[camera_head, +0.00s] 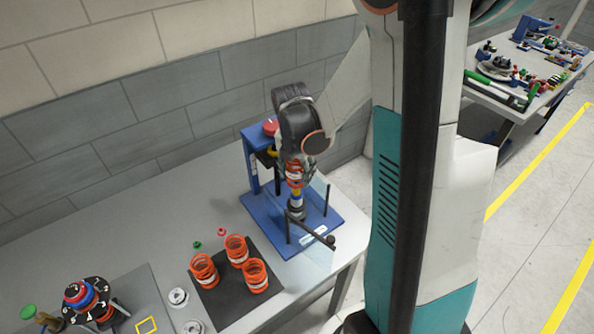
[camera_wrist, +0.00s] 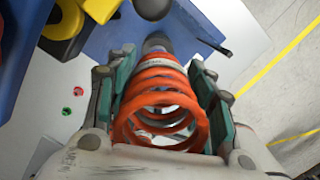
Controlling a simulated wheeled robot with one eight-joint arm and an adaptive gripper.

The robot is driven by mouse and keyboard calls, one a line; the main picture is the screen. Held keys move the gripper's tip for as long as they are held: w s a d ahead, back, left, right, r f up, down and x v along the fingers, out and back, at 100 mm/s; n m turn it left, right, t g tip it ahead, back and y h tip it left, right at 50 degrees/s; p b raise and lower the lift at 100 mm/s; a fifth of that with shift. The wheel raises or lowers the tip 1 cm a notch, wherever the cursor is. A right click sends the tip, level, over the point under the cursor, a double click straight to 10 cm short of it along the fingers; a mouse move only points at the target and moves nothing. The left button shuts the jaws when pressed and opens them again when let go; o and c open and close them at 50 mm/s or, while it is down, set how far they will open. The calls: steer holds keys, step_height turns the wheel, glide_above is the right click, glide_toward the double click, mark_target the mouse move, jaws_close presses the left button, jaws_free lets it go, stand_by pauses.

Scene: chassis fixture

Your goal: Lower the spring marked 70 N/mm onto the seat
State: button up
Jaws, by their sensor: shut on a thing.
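My gripper (camera_head: 300,163) is over the blue fixture and shut on an orange coil spring (camera_head: 294,176). In the wrist view, the spring (camera_wrist: 160,105) sits between both finger pads, with a white label too blurred to read. The spring is roughly upright. Below it in the head view is a column with yellow and blue bands and a dark lower part (camera_head: 297,210), on the blue base plate (camera_head: 262,213). I cannot tell whether the spring touches this column. The seat itself is mostly hidden; a grey rounded top (camera_wrist: 157,41) shows beyond the spring in the wrist view.
Three orange springs (camera_head: 237,250) stand on a dark mat (camera_head: 212,298). Dark posts and a clear panel (camera_head: 318,202) stand at the fixture's front. A blue upright frame (camera_head: 253,165) stands at its back left. A round black holder (camera_head: 86,301) is at lower left.

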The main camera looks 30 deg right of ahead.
mark_target(297, 193)
steer(key=shift+f+b, duration=2.1)
steer(key=shift+f, duration=0.4)
steer(key=shift+f+b, duration=0.15)
steer(key=shift+b, duration=0.3)
steer(key=shift+f+b, duration=1.8)
steer(key=shift+f, duration=0.2)
steer(key=shift+s+a+f, duration=0.15)
steer(key=shift+f+b, duration=0.1)
steer(key=shift+b, duration=0.35)
steer(key=o, duration=1.5)
steer(key=shift+c, duration=0.2)
